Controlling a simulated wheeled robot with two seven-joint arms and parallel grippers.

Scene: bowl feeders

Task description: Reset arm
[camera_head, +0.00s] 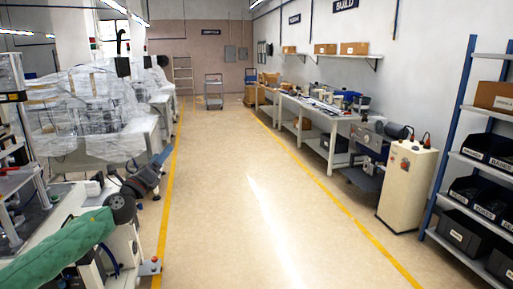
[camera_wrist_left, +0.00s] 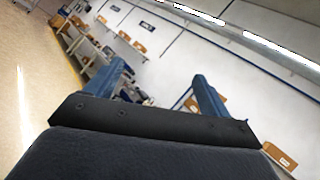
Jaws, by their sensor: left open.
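My left gripper (camera_head: 160,161) is at the left of the head view, small and dark, beside the yellow floor line and in front of machinery. In the left wrist view my left gripper (camera_wrist_left: 160,71) shows two blue fingers spread well apart above a black palm. Nothing is between the fingers; the wall and shelf show through the gap. My right gripper is in neither view.
Plastic-wrapped machinery (camera_head: 85,110) stands along the left. A long workbench (camera_head: 312,108), a cream cabinet (camera_head: 405,185) and a blue-framed bin rack (camera_head: 452,130) line the right. The aisle floor (camera_head: 235,190) between the yellow lines is clear. A cart (camera_head: 214,92) stands far back.

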